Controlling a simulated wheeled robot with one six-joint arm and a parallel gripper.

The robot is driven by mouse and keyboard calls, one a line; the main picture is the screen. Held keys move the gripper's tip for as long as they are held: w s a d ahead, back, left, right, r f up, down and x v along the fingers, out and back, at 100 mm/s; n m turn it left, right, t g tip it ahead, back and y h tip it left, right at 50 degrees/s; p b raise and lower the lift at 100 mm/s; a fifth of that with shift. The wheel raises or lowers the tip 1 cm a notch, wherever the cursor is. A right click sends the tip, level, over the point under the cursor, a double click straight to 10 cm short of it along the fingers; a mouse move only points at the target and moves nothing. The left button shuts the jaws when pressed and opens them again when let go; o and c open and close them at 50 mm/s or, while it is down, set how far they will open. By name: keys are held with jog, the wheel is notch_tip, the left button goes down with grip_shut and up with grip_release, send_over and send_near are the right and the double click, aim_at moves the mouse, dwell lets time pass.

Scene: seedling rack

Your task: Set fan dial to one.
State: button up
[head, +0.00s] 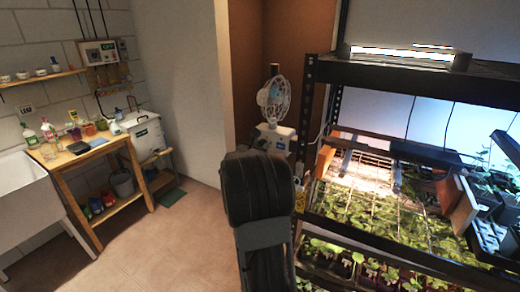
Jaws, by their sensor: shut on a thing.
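A small white fan (273,101) with a round cage stands upright in the alcove at the back, left of the plant rack. It stands on or just above a pale box (272,137), whose lower part is partly hidden by my black arm. I cannot make out the fan's dial or its setting at this size. My arm rises from the bottom middle of the head view toward the fan. My gripper is not visible; the arm's thick dark links may hide it, so I cannot see its contact with the fan.
A black metal rack (322,72) with lit seedling trays fills the right side. A wooden workbench (88,150) with bottles and a white sink (30,205) stand at the left. The tiled floor (165,240) between bench and arm is clear.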

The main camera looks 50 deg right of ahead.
jog(key=m+b, duration=0.3)
jog(key=b, duration=0.3)
jog(key=m+b, duration=0.3)
jog(key=b, duration=0.3)
jog(key=m+b, duration=0.3)
jog(key=b, duration=0.3)
jog(key=shift+f+b, duration=0.25)
jog(key=shift+b, duration=0.05)
jog(key=shift+r+m, duration=0.15)
jog(key=shift+m, duration=0.25)
jog(key=o, duration=0.9)
jog(key=b+v, duration=0.1)
jog(key=v, duration=0.8)
jog(key=b+v, duration=0.1)
jog(key=v, duration=0.3)
jog(key=shift+a+f+b, duration=0.3)
jog(key=shift+a, duration=0.15)
